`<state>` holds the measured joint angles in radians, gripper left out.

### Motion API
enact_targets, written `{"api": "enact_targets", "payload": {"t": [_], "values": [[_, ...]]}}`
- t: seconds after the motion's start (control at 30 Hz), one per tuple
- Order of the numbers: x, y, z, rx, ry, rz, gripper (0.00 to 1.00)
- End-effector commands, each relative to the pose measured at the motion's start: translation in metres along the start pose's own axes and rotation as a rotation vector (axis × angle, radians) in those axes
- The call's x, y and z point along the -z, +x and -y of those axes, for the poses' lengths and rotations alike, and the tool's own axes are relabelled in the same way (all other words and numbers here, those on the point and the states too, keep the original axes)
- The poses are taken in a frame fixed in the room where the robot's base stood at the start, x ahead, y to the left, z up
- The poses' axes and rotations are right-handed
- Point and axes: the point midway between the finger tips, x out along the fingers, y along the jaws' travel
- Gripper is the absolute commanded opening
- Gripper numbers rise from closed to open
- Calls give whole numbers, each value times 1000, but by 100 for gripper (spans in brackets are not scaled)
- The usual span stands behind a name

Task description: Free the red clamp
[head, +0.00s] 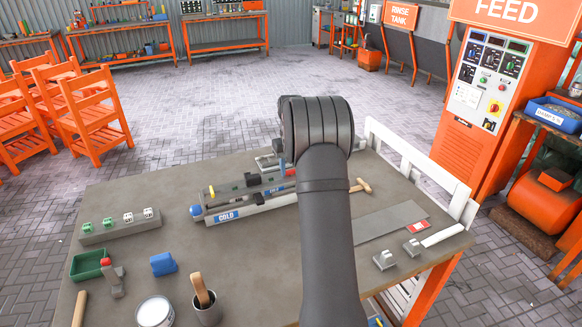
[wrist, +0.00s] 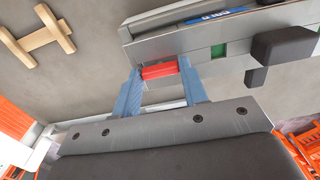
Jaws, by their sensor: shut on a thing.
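The red clamp (wrist: 158,71) is a small red bar between the two blue fingers of my gripper (wrist: 159,69) in the wrist view. The fingers are shut on it. It sits against the near end of the grey mould fixture (wrist: 180,50), and I cannot tell whether it is still fastened there.
A black knob (wrist: 285,46) and a green piece (wrist: 217,49) are on the fixture close to my gripper. A wooden piece (wrist: 38,36) lies apart on the table. The head view shows a cup (head: 206,308), a green tray (head: 88,264) and a flat plate (head: 390,220) around the fixture.

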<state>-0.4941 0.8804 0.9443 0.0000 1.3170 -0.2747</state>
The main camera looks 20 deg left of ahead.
Motion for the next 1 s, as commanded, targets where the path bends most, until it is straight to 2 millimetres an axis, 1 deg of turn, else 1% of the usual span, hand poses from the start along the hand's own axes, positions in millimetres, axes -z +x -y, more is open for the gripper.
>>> {"api": "enact_targets", "payload": {"t": [0.2, 0.23, 0.3, 0.33, 0.6, 0.73, 0.87, 1.0], "values": [[0, 0, 0, 0, 1, -1, 17], [0, 0, 0, 0, 1, -1, 46], [0, 0, 0, 0, 1, -1, 59], [0, 0, 0, 0, 1, -1, 62], [0, -1, 0, 0, 2, -1, 62], [0, -10, 0, 0, 2, -1, 62], [1, -33, 0, -1, 2, -5, 62], [1, -67, 0, -2, 2, -6, 62]]}}
